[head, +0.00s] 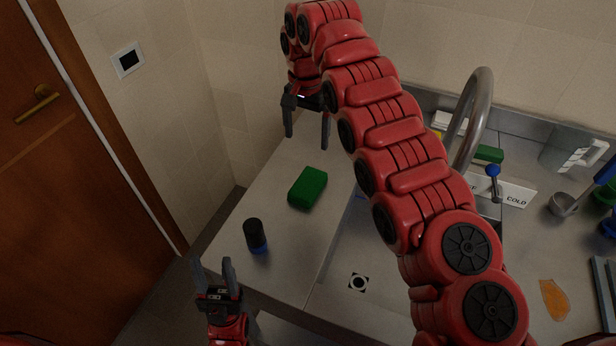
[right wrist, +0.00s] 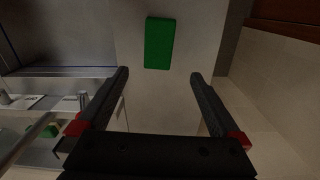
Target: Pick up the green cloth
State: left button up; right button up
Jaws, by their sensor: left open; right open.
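A green block-like piece (head: 308,188), which I take to be the green cloth, lies on the grey counter left of the sink. It also shows in the right wrist view (right wrist: 159,43), top centre, just beyond the fingertips. My right gripper (head: 306,141) is open and empty, above and behind the green piece, with its fingers pointing down. In its wrist view the fingers (right wrist: 159,73) are apart and not touching the green piece. My left gripper (head: 212,260) is open and empty, low at the counter's front left edge.
A dark cylinder with a blue base (head: 255,236) stands on the counter near my left gripper. My right arm crosses over the sink area. Behind it are a tall faucet (head: 480,110), another green piece (head: 488,154) and a COLD sign (head: 516,197). An orange piece (head: 554,299) lies at right.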

jog(key=p, duration=0.4)
send_over(308, 182)
jog(key=f, duration=1.1)
jog(key=shift+s+a, duration=0.15)
jog(key=shift+a, duration=0.05)
jog(key=shift+f, duration=0.35)
jog(key=f+p, duration=0.1)
jog(key=f, duration=0.1)
jog(key=f+p, duration=0.1)
jog(key=f, duration=0.1)
jog(key=shift+d+f, duration=0.2)
jog(key=shift+f, duration=0.15)
jog(key=c, duration=1.1)
